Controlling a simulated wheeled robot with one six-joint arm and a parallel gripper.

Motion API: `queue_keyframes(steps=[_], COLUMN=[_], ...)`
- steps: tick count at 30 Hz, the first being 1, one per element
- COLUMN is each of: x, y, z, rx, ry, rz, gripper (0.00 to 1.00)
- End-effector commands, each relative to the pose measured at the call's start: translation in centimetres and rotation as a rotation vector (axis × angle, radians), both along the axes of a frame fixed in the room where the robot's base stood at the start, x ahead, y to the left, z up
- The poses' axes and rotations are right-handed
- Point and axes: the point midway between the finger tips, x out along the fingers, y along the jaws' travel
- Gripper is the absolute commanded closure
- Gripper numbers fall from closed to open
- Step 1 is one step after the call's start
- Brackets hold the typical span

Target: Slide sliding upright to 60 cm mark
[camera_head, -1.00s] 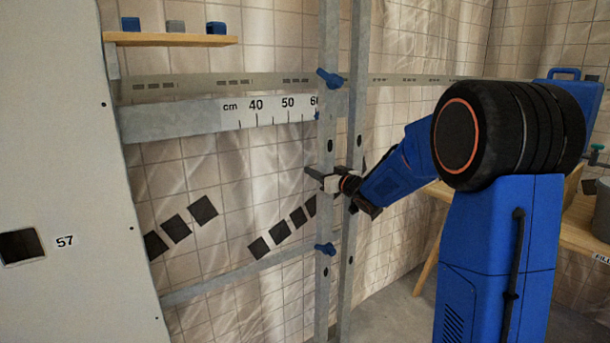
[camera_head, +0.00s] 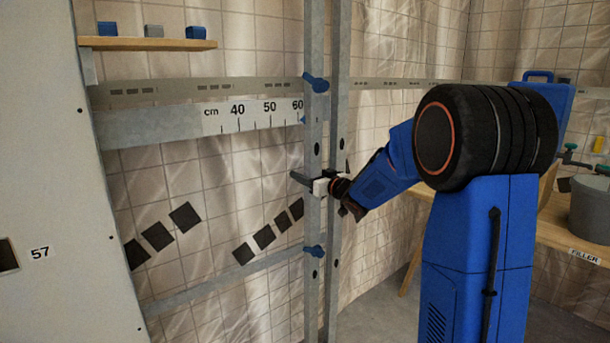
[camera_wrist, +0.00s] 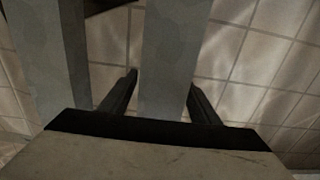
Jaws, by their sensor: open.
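The sliding upright (camera_head: 313,150) is a grey metal post with blue knobs (camera_head: 315,82) at the upper rail and lower rail. Its small blue pointer (camera_head: 303,120) sits at about the 60 mark of the white cm scale (camera_head: 255,114); the exact tick is hard to read. My gripper (camera_head: 311,182) is at the upright between the two knobs, one dark finger showing on its left side. In the wrist view my gripper (camera_wrist: 160,92) is open, with a finger on each side of a grey post (camera_wrist: 175,50) and visible gaps beside it.
A second grey post (camera_head: 337,150) stands just right of the upright. A white panel marked 57 (camera_head: 50,190) is at the left, and a wooden shelf (camera_head: 150,44) with small blocks is above the scale. A wooden bench (camera_head: 550,232) with a grey bucket (camera_head: 590,208) is at the right.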

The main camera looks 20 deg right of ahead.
Motion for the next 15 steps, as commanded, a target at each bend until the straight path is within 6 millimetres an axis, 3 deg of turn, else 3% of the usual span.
queue_keyframes(steps=[15], x=[-9.2], y=[-3.1], z=[0.1], rx=[0.000], ry=[-0.001], rz=[-0.004], gripper=[0.44])
